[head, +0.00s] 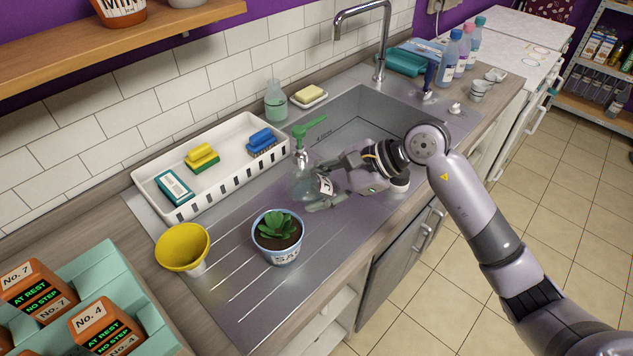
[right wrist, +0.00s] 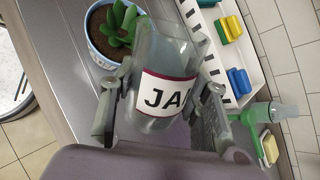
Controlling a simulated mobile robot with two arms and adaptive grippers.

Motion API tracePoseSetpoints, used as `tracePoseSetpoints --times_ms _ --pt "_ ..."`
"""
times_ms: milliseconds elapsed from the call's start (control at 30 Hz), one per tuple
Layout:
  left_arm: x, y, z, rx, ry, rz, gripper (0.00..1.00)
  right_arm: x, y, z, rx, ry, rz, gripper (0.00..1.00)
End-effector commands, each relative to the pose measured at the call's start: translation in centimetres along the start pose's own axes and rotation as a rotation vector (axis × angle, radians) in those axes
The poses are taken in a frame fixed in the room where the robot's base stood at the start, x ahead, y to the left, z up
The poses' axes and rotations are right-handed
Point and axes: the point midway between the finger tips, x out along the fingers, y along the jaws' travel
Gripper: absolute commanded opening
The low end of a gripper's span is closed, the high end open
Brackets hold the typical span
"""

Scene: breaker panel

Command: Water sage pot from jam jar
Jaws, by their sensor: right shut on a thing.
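The jam jar (head: 305,189) is clear glass with a white label reading "JA". My right gripper (head: 319,185) is shut around its sides, over the drainer by the sink. In the right wrist view the jar (right wrist: 163,85) sits between the fingers of the gripper (right wrist: 158,110). I cannot tell the water level in it. The sage pot (head: 279,253) is a small pale blue pot with dark soil and a green succulent, upright on the drainer, left of and nearer than the jar. It also shows behind the jar in the right wrist view (right wrist: 96,52). My left gripper is out of view.
A yellow funnel-like cup (head: 182,247) stands left of the pot. A white tray (head: 180,206) with sponges lies behind. A green-handled thing (head: 308,127) rises just behind the jar. The sink (head: 352,120) and tap (head: 381,45) are further back. Orange boxes (head: 105,323) stand front left.

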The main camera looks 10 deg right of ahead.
Motion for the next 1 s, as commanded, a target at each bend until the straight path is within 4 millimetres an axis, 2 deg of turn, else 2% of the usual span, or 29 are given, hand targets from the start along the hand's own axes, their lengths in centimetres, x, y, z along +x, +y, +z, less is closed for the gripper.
tracePoseSetpoints --times_ms 800,1000 --pt "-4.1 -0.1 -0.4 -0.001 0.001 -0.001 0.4 -0.1 0.0 0.4 -0.103 0.173 0.0 0.02" --pt "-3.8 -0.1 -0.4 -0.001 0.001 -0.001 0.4 0.1 0.0 0.1 -0.103 0.176 -0.002 0.02"
